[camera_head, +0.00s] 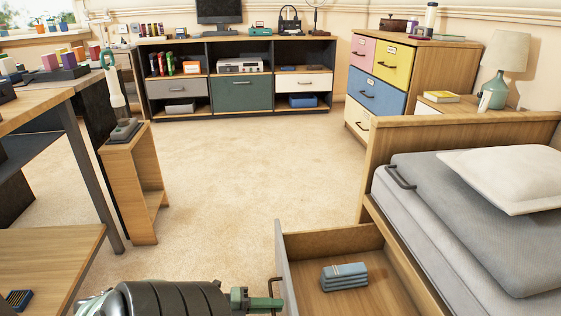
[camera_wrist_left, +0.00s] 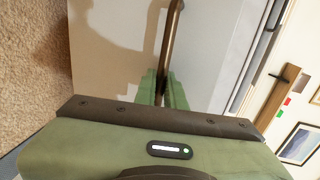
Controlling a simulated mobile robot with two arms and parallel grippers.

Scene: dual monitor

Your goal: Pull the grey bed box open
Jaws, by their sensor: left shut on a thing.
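The grey bed box (camera_head: 285,265) is a drawer under the bed with a grey front and wooden sides. It stands out from the bed, and its open inside shows. A folded blue-grey cloth (camera_head: 344,277) lies in it. My left gripper (camera_head: 275,303) is at the outer side of the front, at the bottom of the head view. In the left wrist view, the green fingers (camera_wrist_left: 164,90) are shut on the dark bar handle (camera_wrist_left: 170,45) in front of the grey front panel (camera_wrist_left: 110,45). My right gripper is not in view.
The bed (camera_head: 450,215) with a grey mattress and white pillow (camera_head: 510,178) is at the right. A wooden stand (camera_head: 137,190) and a desk (camera_head: 50,105) are at the left. The beige carpet (camera_head: 235,170) between them is clear.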

